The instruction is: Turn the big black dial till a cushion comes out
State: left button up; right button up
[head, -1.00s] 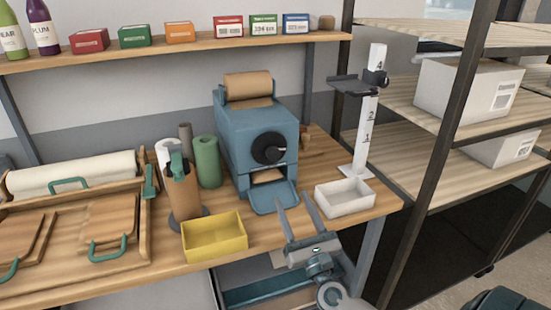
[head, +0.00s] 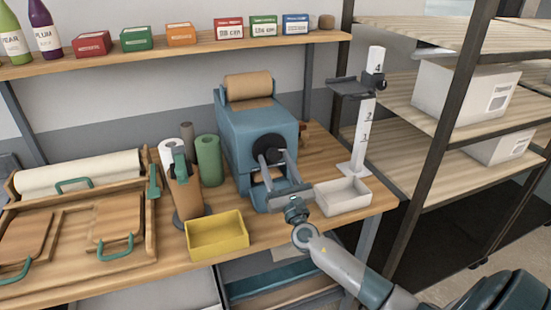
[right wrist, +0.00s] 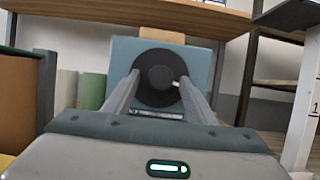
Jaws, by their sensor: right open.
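The big black dial (head: 268,148) is on the front of a blue machine (head: 237,132) with a brown paper roll (head: 248,86) on top. In the right wrist view the dial (right wrist: 158,70) is straight ahead, with a small white mark at its right. My right gripper (head: 272,158) is open in front of the dial, its fingers pointing at it on either side. I cannot tell whether they touch it. Below the dial is an outlet with a blue tray, partly hidden by the gripper. No cushion shows in the tray's visible part. My left gripper is out of view.
A white open box (head: 342,196) stands right of the machine, near a numbered post (head: 365,130). A yellow bin (head: 216,236) stands at the bench's front edge. Green (head: 208,160) and other rolls stand to the left. A metal rack (head: 450,110) is at the right.

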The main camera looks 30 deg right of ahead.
jog(key=shift+w+r, duration=0.1)
jog(key=shift+w, duration=0.15)
jog(key=shift+c, duration=0.6)
jog(key=c, duration=0.9)
